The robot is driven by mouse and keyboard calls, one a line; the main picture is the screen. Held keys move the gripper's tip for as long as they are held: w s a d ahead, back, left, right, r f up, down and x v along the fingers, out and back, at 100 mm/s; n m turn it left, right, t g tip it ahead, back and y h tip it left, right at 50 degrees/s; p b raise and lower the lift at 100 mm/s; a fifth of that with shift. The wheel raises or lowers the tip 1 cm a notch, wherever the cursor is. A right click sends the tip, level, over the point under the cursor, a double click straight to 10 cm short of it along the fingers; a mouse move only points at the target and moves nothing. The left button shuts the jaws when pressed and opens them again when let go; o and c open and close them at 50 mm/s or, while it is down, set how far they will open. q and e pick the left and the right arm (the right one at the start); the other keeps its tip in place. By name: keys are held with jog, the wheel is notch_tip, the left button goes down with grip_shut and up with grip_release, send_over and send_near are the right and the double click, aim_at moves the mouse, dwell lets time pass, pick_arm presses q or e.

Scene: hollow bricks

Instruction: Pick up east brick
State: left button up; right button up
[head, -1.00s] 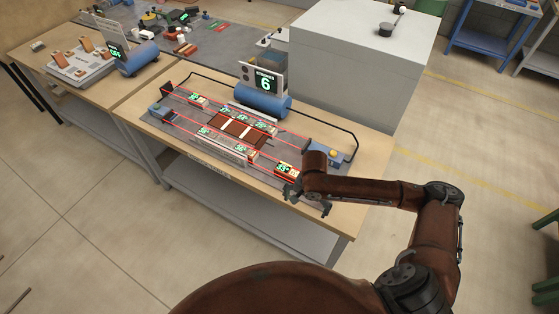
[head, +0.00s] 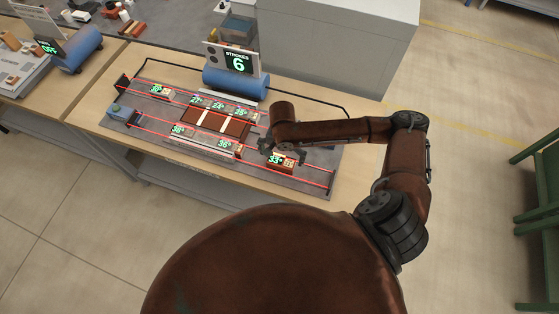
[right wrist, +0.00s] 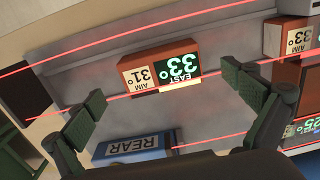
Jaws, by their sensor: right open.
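The east brick (head: 281,162) is a small orange-red block with a green 33° display, at the right end of the bench fixture in the head view. In the right wrist view the east brick (right wrist: 160,66) shows upside down, with "EAST 33°" and "AIM 31°" labels on its top. My right gripper (head: 283,149) is just above and beside it in the head view. In the right wrist view its two fingers (right wrist: 163,88) are spread wide and empty, with the brick slightly beyond the gap between them. My left gripper is not in view.
A blue block marked REAR (right wrist: 132,147) lies close by in the right wrist view. Several other labelled bricks sit around the brown centre block (head: 213,122). Red beams cross the grey plate. A blue cylinder with a "STROKES 6" sign (head: 238,62) stands behind.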

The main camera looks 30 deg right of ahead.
aim_at(281, 161)
jog(key=f, duration=0.3)
jog(key=w+f, duration=0.1)
jog(key=f, duration=0.1)
jog(key=shift+d+f, duration=0.1)
jog(key=shift+f, duration=0.1)
jog(key=shift+s+r, duration=0.2)
jog(key=shift+s, duration=0.35)
jog(key=shift+w+f, duration=0.15)
jog(key=shift+w, duration=0.15)
jog(key=c, duration=0.4)
jog(key=shift+s, duration=0.15)
jog(key=c, duration=1.3)
